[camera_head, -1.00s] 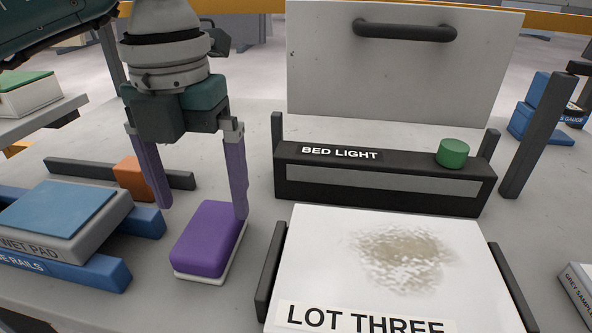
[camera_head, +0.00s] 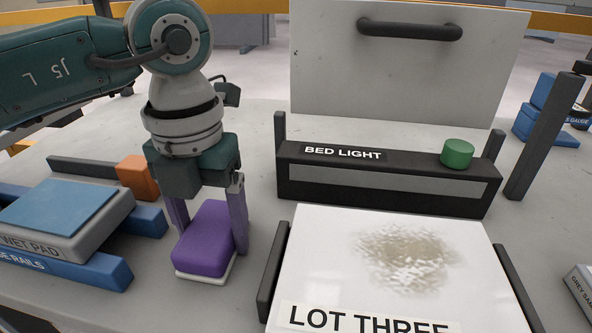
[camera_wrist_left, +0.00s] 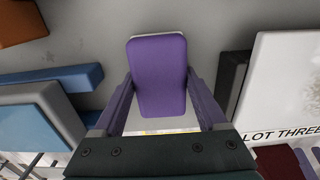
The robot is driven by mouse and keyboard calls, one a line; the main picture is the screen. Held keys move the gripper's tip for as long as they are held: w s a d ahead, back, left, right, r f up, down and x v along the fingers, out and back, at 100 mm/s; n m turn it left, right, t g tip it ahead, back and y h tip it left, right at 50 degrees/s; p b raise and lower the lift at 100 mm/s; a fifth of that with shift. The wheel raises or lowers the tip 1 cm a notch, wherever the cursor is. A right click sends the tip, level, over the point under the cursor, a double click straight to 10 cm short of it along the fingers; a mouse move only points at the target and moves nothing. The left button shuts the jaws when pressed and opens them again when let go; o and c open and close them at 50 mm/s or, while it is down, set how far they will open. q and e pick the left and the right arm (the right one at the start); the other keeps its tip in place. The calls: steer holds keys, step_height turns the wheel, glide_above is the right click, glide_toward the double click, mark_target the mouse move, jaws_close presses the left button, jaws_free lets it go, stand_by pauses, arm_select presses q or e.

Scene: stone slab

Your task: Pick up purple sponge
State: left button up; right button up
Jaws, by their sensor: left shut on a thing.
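The purple sponge (camera_head: 207,240), a purple block with a white base layer, sits on the grey bench left of the white slab. My left gripper (camera_head: 210,235) points down over it, with one purple finger on each side, and is shut on it. In the left wrist view the sponge (camera_wrist_left: 158,78) lies between the two fingers (camera_wrist_left: 163,105). The sponge appears to be still at bench level; I cannot tell whether it touches the bench.
The wet pad (camera_head: 60,215) on blue rails (camera_head: 110,272) is at the left, with an orange block (camera_head: 138,178) behind. The white slab labelled LOT THREE (camera_head: 390,270) lies at right. Behind it are the black bed light (camera_head: 390,185), a green knob (camera_head: 457,153) and an upright panel (camera_head: 400,75).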

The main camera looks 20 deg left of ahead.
mark_target(210, 226)
arm_select(q)
steer(key=c, duration=0.7)
steer(key=shift+r, duration=0.1)
step_height(210, 226, up, 20)
steer(key=p, duration=0.3)
steer(key=shift+p, duration=0.4)
